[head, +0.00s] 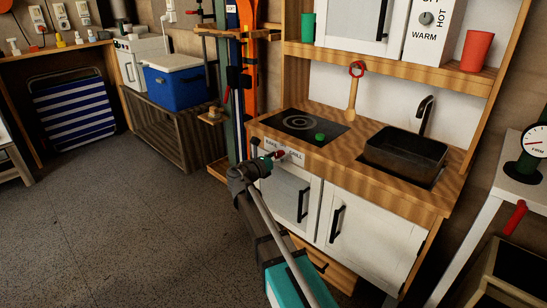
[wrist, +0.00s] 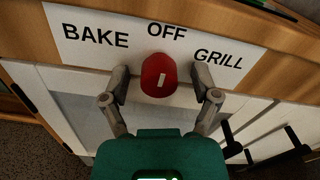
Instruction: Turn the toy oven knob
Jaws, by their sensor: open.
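The toy oven knob (wrist: 159,76) is red with a short white mark, which points up toward OFF on the white label panel (wrist: 90,35) reading BAKE, OFF, GRILL. In the wrist view my gripper (wrist: 163,80) is open, with one finger on each side of the knob and a visible gap on both sides. In the head view my gripper (head: 274,157) is at the oven's label panel, below the hob (head: 305,126), and the red knob shows at its tip, partly hidden.
The toy kitchen has white doors with black handles (head: 337,222) below the panel. A black sink (head: 405,155) is to the right, and a green object (head: 320,136) lies on the hob. A blue cooler (head: 176,86) stands at the left. The floor (head: 110,210) is clear at the front left.

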